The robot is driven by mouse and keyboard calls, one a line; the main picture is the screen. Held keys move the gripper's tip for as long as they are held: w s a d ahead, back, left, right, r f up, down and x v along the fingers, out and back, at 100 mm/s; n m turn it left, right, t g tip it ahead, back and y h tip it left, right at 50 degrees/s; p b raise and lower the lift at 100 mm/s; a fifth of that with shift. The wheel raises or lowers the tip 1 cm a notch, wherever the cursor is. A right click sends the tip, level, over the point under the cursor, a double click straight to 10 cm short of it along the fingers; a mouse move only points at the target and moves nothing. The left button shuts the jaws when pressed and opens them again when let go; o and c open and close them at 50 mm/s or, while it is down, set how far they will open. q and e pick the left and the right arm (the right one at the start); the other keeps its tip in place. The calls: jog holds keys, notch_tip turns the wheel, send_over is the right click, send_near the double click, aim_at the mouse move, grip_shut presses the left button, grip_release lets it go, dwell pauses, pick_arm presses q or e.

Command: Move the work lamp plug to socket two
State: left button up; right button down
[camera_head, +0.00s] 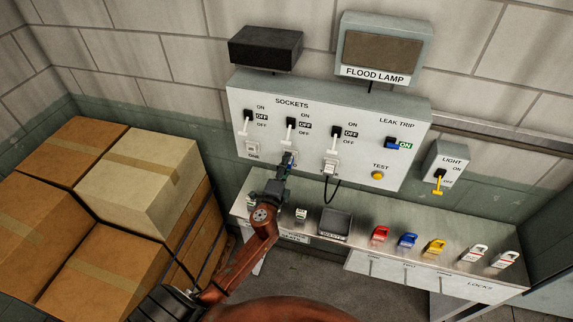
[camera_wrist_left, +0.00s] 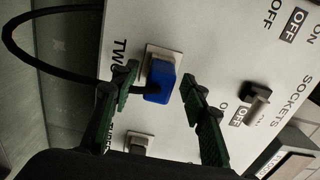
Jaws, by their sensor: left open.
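A blue plug (camera_wrist_left: 160,79) with a black cable (camera_wrist_left: 62,74) sits against the face of socket two (camera_wrist_left: 151,52) in the left wrist view. How deep it is in cannot be told. My left gripper (camera_wrist_left: 158,87) is open, with one finger on each side of the plug. In the head view my left gripper (camera_head: 287,161) is in front of the sockets panel (camera_head: 231,103) and hides most of socket two. Socket one (camera_head: 252,148) is to its left. Socket three (camera_head: 330,166) is to its right, with a black cable below it. My right gripper is not in view.
Above the panel are a black box (camera_head: 265,45) and the flood lamp (camera_head: 382,50). The shelf below holds a dark tray (camera_head: 336,224) and several coloured locks, including a red one (camera_head: 380,234). Stacked cartons (camera_head: 146,178) stand at the left.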

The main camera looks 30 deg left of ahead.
pick_arm(q)
jog(key=v, duration=1.1)
jog(key=shift+s, duration=0.4)
